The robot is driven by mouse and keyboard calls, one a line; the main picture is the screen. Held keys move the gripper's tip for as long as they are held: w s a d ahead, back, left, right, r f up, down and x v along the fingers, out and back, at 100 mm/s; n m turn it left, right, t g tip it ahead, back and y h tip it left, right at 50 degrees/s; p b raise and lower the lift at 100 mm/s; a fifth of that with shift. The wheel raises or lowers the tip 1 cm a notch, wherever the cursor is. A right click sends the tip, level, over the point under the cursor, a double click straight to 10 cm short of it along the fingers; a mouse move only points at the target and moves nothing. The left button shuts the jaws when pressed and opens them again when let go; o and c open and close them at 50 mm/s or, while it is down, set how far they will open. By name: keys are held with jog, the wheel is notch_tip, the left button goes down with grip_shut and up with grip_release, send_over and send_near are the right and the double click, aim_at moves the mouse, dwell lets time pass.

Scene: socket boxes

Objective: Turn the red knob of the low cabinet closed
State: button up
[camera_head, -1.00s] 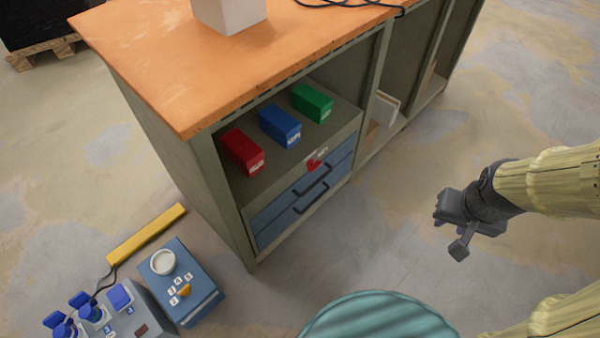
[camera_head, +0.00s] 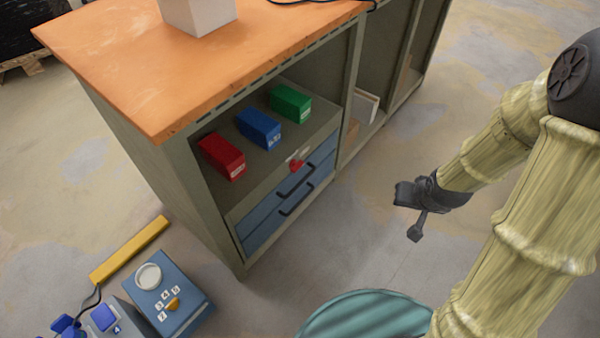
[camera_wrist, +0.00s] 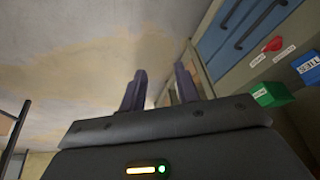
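The red knob (camera_head: 296,167) sits on the front panel above the blue drawers of the low grey-green cabinet (camera_head: 165,195). A light label is beside it. In the wrist view the red knob (camera_wrist: 272,44) shows at the upper right, between two light labels. My gripper (camera_head: 408,213) is to the right of the cabinet front in the head view, apart from the knob and in free air. In the wrist view my gripper's two dark fingers (camera_wrist: 160,90) stand apart with nothing between them. Which way the knob is turned is too small to tell.
Red (camera_head: 221,157), blue (camera_head: 259,129) and green (camera_head: 291,103) boxes stand on the shelf above the knob. Two drawer handles (camera_head: 296,181) jut out below it. A blue control box (camera_head: 168,295) and a yellow bar (camera_head: 130,250) lie on the floor at left. Floor before the drawers is clear.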

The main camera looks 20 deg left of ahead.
aim_at(297, 166)
jog(key=a+f+m+t+y+b, duration=0.6)
jog(key=a+f+m+t+y, duration=0.2)
jog(key=a+f, duration=0.6)
jog(key=a+m+y, duration=0.2)
jog(key=a+y, duration=0.1)
jog(key=a, duration=0.1)
jog(key=shift+a+f+y, duration=0.25)
jog(key=shift+f+y, duration=0.05)
jog(key=shift+f, duration=0.1)
jog(key=shift+a, duration=0.1)
jog(key=b+x, duration=0.5)
jog(key=x, duration=1.2)
jog(key=shift+w+r+b, duration=0.15)
jog(key=shift+w+b, duration=0.05)
jog(key=shift+b, duration=0.15)
